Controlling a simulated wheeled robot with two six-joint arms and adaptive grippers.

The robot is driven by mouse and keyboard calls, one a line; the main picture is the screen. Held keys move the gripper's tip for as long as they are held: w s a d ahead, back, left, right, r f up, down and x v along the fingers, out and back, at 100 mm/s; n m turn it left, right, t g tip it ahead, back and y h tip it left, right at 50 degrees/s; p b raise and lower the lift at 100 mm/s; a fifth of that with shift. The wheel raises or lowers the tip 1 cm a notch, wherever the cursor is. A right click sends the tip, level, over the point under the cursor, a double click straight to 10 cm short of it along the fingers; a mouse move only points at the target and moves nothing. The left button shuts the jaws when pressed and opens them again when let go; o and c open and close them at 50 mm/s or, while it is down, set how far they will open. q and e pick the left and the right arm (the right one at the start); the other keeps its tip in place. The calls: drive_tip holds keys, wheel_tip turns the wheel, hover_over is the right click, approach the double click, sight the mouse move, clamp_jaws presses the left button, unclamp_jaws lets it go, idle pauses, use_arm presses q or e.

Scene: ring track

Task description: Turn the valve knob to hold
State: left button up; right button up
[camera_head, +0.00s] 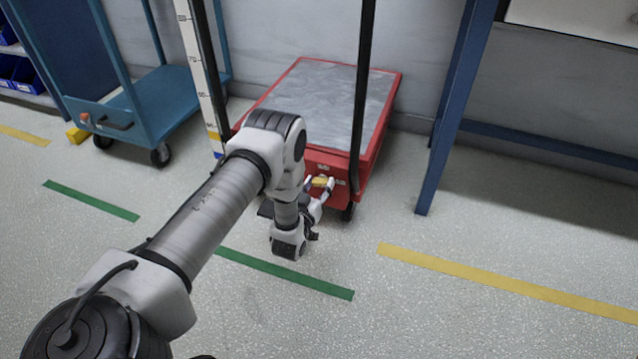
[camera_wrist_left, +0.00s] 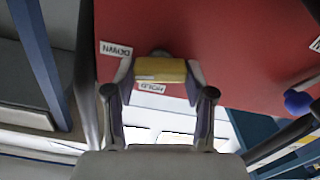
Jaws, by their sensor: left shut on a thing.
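The valve knob is a yellow bar (camera_head: 320,182) on the front panel of the red cart (camera_head: 385,115). In the left wrist view the knob (camera_wrist_left: 160,69) lies level across the picture, between the fingertips. My left gripper (camera_head: 319,185) is shut on it, one finger at each end; the fingers also show in the left wrist view (camera_wrist_left: 160,76). A white HOLD label (camera_wrist_left: 152,88) sits just below the knob there, upside down. My right gripper is out of view.
A blue-tipped lever (camera_wrist_left: 298,102) is at the right of the panel in the wrist view. A blue trolley (camera_head: 150,105) stands left of the red cart, and a blue post (camera_head: 455,110) stands right. Open floor with green (camera_head: 285,273) and yellow (camera_head: 500,283) tape lies in front.

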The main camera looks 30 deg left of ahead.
use_arm(q)
drive_tip(key=n+p, duration=0.1)
drive_tip(key=n, duration=0.2)
drive_tip(key=shift+n, duration=0.3)
drive_tip(key=n, duration=0.3)
drive_tip(key=shift+a+n+p, duration=0.1)
drive_tip(key=shift+n+p, duration=0.2)
drive_tip(key=shift+p, duration=0.1)
drive_tip(key=n, duration=0.4)
drive_tip(key=shift+f+n, duration=0.1)
drive_tip(key=shift+n, duration=0.2)
drive_tip(key=shift+a+f+n+p, duration=0.1)
drive_tip(key=shift+n+p, duration=0.2)
drive_tip(key=shift+n, duration=1.5)
drive_tip(key=o, duration=1.2)
drive_tip(key=shift+c, duration=0.2)
drive_tip(key=shift+s, duration=0.1)
